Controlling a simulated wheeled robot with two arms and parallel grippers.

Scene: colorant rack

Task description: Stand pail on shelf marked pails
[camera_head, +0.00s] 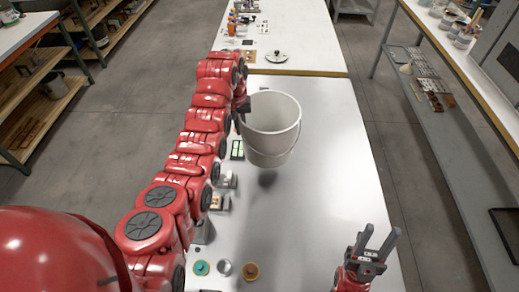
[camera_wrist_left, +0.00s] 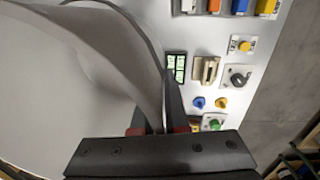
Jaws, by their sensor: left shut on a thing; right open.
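A white pail (camera_head: 270,140) with a thin wire handle hangs upright above the white table in the head view, its shadow on the tabletop below it. My left gripper (camera_head: 243,108) is shut on the pail's left rim. In the left wrist view the pail (camera_wrist_left: 70,85) fills the left side, with its wall between my left gripper's fingers (camera_wrist_left: 158,118). My right gripper (camera_head: 374,243) is open and empty over the table's front right, apart from the pail. I cannot make out a shelf marked pails.
The white table (camera_head: 320,170) is mostly clear on the right. Small devices and knobs (camera_head: 222,200) line its left edge. A second table (camera_head: 300,40) behind holds bottles and a round lid (camera_head: 277,57). Shelving stands at left (camera_head: 50,95) and right (camera_head: 450,120).

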